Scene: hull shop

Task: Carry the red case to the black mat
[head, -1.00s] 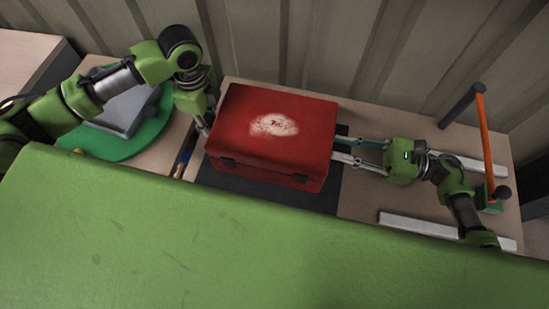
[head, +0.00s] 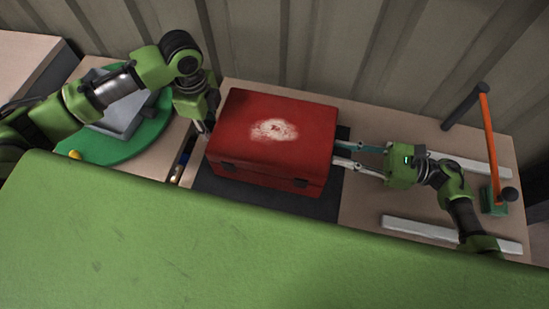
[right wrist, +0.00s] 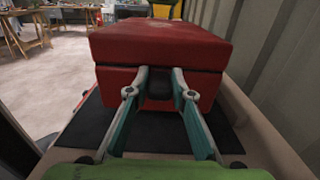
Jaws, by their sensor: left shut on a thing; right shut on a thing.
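The red case (head: 272,138), with a worn pale patch on its lid, is closed and level over the black mat (head: 222,190). The mat shows in front of the case and to its right. My left gripper (head: 206,126) is at the case's left end, its fingertips partly hidden. My right gripper (head: 338,153) is at the right end. In the right wrist view its fingers (right wrist: 160,82) are shut on a dark handle on the case (right wrist: 158,50). Whether the case touches the mat or hangs just above it, I cannot tell.
A green round board (head: 130,145) with a grey tray (head: 118,118) lies to the left. Pale bars (head: 420,229) and an orange-armed stand (head: 489,140) are on the bench to the right. A ribbed wall (head: 330,50) closes off the back.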

